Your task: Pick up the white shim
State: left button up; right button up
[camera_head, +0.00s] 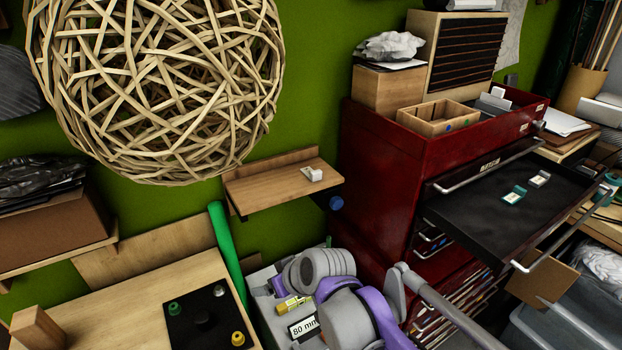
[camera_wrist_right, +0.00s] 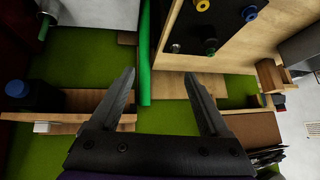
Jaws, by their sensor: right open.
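A small white block with a label (camera_head: 313,174) lies on the small wooden wall shelf (camera_head: 262,192) in the head view. A white piece (camera_wrist_right: 45,127) also shows at the edge of a shelf at the left of the right wrist view. In the open black drawer lie a small whitish labelled piece (camera_head: 540,179) and a teal labelled piece (camera_head: 515,196). I cannot tell for certain which whitish piece is the shim. My right gripper (camera_wrist_right: 162,75) is open and empty, with its fingers wide apart. My left gripper is not in view.
The red tool cabinet (camera_head: 375,140) stands right of the shelf, its black drawer (camera_head: 480,205) pulled out. A large woven cane ball (camera_head: 160,85) hangs above left. A green tube (camera_head: 226,250) stands beside the wooden bench (camera_head: 110,300). A blue knob (camera_head: 336,202) sits by the shelf.

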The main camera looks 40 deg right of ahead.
pick_arm(q)
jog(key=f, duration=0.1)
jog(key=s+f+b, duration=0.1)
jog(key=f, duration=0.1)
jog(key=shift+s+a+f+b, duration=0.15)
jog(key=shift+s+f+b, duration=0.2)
jog(key=shift+b, duration=0.05)
pick_arm(e)
jog(key=w+d+r+t, duration=0.35)
jog(key=w+d, duration=0.65)
jog(key=d, duration=0.4)
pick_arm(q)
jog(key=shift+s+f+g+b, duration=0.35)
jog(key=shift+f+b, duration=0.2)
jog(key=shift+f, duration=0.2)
pick_arm(e)
jog(key=m+t+h, duration=0.1)
jog(key=t+h, duration=0.1)
jog(key=h, duration=0.1)
send_near(318, 174)
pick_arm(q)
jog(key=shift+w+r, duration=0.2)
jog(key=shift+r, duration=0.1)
pick_arm(e)
jog(key=x, duration=1)
jog(key=shift+w+f, duration=0.2)
